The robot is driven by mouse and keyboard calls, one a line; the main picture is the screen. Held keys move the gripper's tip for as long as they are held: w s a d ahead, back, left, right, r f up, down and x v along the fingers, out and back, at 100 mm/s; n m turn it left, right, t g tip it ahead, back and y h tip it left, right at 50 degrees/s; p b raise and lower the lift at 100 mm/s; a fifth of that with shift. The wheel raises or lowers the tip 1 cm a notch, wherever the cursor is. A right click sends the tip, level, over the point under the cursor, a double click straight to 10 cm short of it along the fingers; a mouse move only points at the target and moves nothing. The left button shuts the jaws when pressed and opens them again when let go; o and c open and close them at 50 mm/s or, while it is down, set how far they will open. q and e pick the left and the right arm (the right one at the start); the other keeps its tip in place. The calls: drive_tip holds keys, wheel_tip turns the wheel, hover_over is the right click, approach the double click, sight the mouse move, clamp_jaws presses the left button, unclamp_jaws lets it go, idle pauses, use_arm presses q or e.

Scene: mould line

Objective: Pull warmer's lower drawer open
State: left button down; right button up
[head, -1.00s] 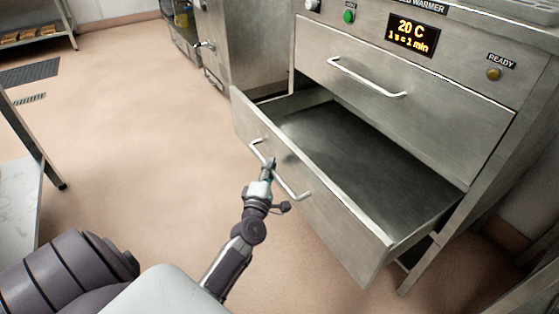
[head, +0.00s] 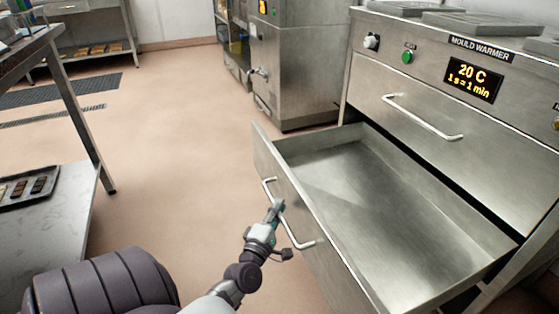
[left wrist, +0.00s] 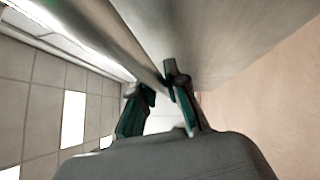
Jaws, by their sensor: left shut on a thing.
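The mould warmer (head: 368,82) is a steel cabinet at the right of the head view. Its lower drawer (head: 390,215) is pulled well out and its inside is empty. My left gripper (head: 277,208) is shut on the bar handle (head: 302,243) at the drawer's front. In the left wrist view the two fingers (left wrist: 160,95) close around the bar, which runs diagonally past them. The upper drawer (head: 410,110) is shut. My right gripper is not in view.
A steel table (head: 60,215) with a tray of dark bars (head: 30,187) stands at the left. Another steel machine (head: 295,60) stands beyond the warmer. The floor (head: 180,150) between them is clear.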

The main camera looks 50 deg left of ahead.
use_arm(q)
drive_tip(key=c, duration=1.3)
unclamp_jaws()
drive_tip(key=shift+s+a+f, duration=0.1)
drive_tip(key=shift+s, duration=0.15)
drive_tip(key=shift+c, duration=0.2)
drive_tip(key=shift+o, duration=0.8)
drive_tip(key=shift+s, duration=0.1)
drive_tip(key=v, duration=1.2)
